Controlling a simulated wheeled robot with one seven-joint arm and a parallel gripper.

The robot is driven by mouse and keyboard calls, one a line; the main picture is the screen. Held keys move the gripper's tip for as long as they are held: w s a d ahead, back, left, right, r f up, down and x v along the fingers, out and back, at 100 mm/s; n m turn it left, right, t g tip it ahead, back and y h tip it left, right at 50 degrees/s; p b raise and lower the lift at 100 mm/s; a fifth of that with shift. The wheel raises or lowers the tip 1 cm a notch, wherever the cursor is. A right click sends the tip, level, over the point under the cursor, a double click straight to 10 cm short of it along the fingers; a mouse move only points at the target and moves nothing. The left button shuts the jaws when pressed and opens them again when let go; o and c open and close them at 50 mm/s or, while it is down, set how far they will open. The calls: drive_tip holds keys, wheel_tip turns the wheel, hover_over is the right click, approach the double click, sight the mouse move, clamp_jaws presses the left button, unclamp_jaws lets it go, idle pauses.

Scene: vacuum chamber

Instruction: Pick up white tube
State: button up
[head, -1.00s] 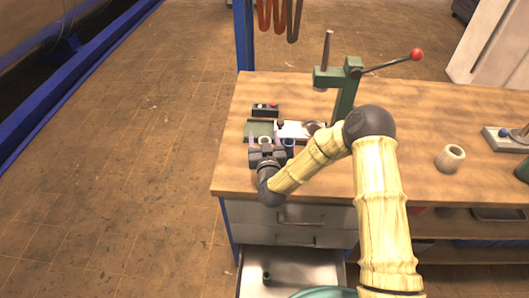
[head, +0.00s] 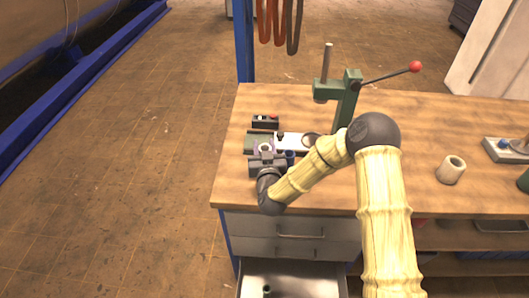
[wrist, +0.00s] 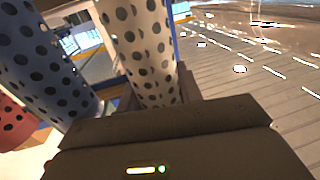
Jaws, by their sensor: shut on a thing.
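The white tube (head: 265,147) is upright at my gripper (head: 266,156), near the left end of the workbench. In the wrist view the white tube (wrist: 142,45), with dark dots, rises directly in front of the gripper body. My gripper is shut on it. The fingertips and the tube's lower end are hidden, so I cannot tell whether it clears its support. A blue dotted tube (wrist: 42,65) stands just left of it in the wrist view; in the head view the blue tube (head: 290,157) is to its right.
A red dotted thing (wrist: 14,122) shows at the wrist view's left edge. Behind the gripper are a green tray (head: 256,139) and a small dark box (head: 265,121). A green lever press (head: 345,95) stands to the right. A drawer (head: 310,275) is open below the bench.

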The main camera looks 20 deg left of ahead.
wheel_tip(320, 180, up, 8)
drive_tip(key=shift+r+b, duration=0.1)
drive_tip(key=shift+b, duration=0.25)
drive_tip(key=shift+s, duration=0.1)
idle(0.5)
